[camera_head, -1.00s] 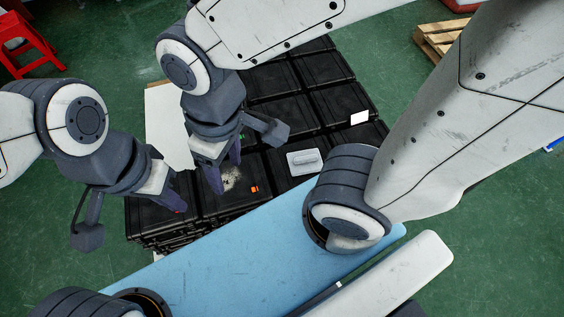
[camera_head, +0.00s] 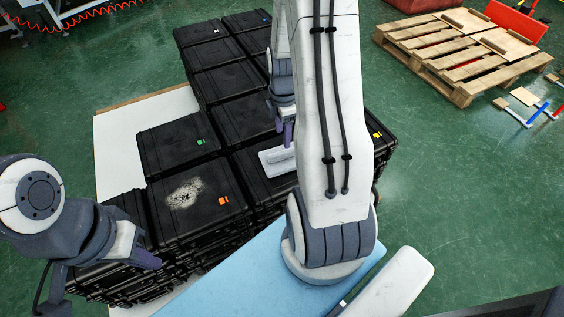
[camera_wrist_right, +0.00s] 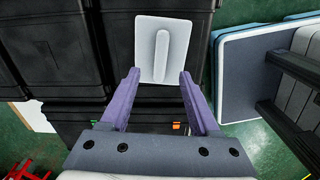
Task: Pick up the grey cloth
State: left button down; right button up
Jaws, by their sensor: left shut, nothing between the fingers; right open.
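The grey cloth (camera_head: 277,161) is a flat, pale grey rectangle with a raised ridge along its middle. It lies on top of a black case, partly hidden behind my right arm in the head view. In the right wrist view the cloth (camera_wrist_right: 152,62) is just beyond my right gripper (camera_wrist_right: 160,74), which is open, its fingertips near the cloth's near edge. No contact can be made out. In the head view the right fingers (camera_head: 283,132) are beside the cloth. My left gripper (camera_head: 152,263) is shut and empty at the lower left, beside the cases.
Several black cases (camera_head: 222,79) are stacked close together; one has a pale dusty patch (camera_head: 183,193). A blue panel (camera_head: 235,275) lies in front. A white board (camera_head: 118,160) shows at the left. A wooden pallet (camera_head: 455,55) stands on the green floor at the right.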

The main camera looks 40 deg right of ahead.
aim_at(283, 152)
notch_tip(283, 152, down, 3)
jog(key=shift+r+b, duration=0.1)
jog(key=shift+b, duration=0.2)
notch_tip(283, 152, down, 5)
jog(key=shift+s+f+b, duration=0.1)
jog(key=shift+f+b, duration=0.05)
jog(key=shift+b, duration=0.85)
grip_shut()
